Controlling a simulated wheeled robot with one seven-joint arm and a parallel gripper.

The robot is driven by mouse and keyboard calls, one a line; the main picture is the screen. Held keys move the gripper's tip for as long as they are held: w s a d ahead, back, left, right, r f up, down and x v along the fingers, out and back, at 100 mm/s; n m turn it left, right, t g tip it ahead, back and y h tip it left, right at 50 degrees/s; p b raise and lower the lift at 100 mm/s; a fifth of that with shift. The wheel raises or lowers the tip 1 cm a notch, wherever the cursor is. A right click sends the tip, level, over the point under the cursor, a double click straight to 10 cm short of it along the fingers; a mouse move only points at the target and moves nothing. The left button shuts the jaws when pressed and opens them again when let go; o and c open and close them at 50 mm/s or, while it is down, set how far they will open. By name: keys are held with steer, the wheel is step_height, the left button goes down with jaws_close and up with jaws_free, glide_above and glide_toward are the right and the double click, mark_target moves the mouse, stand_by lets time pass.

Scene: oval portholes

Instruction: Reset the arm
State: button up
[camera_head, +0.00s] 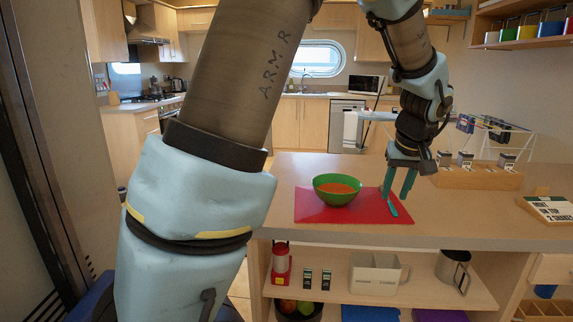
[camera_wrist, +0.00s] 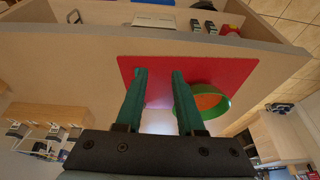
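My gripper (camera_head: 398,198) hangs fingers-down over the right part of a red mat (camera_head: 310,207) on the counter. Its two teal fingers are apart, and in the wrist view the gripper (camera_wrist: 159,74) shows no object between them. A slim teal piece (camera_head: 393,209) shows at the fingertips over the mat; I cannot tell whether it is a utensil or part of a finger. A green bowl (camera_head: 323,196) with orange contents stands on the mat, left of my gripper.
A wooden rack (camera_head: 470,179) with several small dark-and-white items stands right of my gripper. A lettered sign board (camera_head: 549,209) lies at the counter's right. A shelf (camera_head: 340,287) below holds a red lantern (camera_head: 280,265) and a metal mug (camera_head: 453,268). The counter's front strip is clear.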

steer(key=a+f+g, duration=0.1)
steer(key=a+f, duration=0.2)
steer(key=a, duration=1.3)
steer(key=s+a+f, duration=0.1)
steer(key=s+a, duration=0.3)
steer(key=a, duration=0.3)
steer(key=s+a+f+g, duration=0.1)
steer(key=s+a, duration=0.3)
steer(key=a, duration=0.4)
steer(key=shift+a+f, duration=0.25)
steer(key=shift+f, duration=0.5)
